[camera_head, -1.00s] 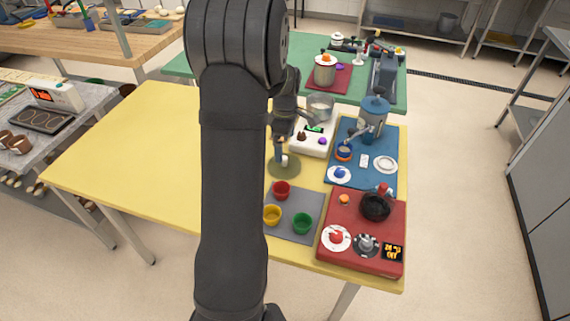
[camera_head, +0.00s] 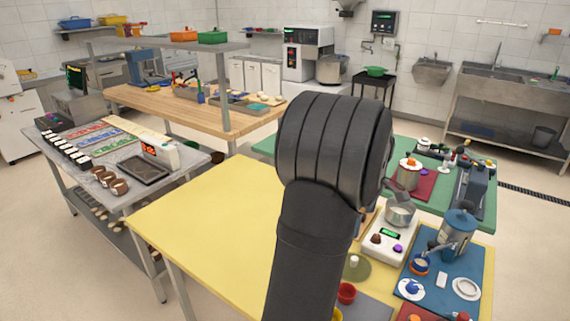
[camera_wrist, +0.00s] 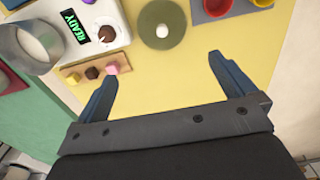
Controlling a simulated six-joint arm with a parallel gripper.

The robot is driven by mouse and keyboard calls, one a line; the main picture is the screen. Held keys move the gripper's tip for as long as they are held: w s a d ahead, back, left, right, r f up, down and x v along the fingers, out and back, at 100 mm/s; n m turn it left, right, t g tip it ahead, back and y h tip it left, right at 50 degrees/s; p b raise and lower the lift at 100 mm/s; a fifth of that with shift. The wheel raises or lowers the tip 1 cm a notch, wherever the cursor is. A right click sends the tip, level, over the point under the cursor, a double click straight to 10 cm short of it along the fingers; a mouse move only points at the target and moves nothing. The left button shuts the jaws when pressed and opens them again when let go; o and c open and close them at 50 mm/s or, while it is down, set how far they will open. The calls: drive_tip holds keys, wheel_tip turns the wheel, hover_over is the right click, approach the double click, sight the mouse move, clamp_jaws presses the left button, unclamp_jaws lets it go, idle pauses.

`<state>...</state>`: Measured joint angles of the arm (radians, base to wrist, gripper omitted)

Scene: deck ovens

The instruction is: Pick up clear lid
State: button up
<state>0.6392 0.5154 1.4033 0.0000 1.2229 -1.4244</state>
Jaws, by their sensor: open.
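The clear lid is a see-through round disc with a white knob, tinted olive by the yellow table under it. It lies flat on the yellow table, at the top middle of the wrist view (camera_wrist: 173,20). In the head view it shows just right of my arm (camera_head: 359,270). My gripper (camera_wrist: 163,72) is open and empty in the wrist view, its two fingers spread wide over the yellow table. The lid appears beyond the fingertips, apart from them. In the head view my arm hides the gripper.
A white device with a READY display (camera_wrist: 73,25) stands left of the lid; a metal pot (camera_head: 400,213) sits on it. A wooden strip with small pieces (camera_wrist: 72,72) lies near the left finger. A red cup (camera_wrist: 217,7) is right of the lid. The table's left part (camera_head: 205,225) is clear.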

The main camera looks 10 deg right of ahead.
drive_tip(key=shift+c, duration=0.4)
drive_tip(key=c, duration=1.1)
drive_tip(key=s+a+m+t+h, duration=0.25)
drive_tip(key=s+m, duration=0.25)
drive_tip(key=m, duration=1.1)
drive_tip(key=shift+y, duration=0.45)
drive_tip(key=x, duration=1.1)
drive_tip(key=shift+w+f, duration=0.25)
drive_tip(key=shift+w, duration=0.15)
drive_tip(key=shift+x, duration=2.65)
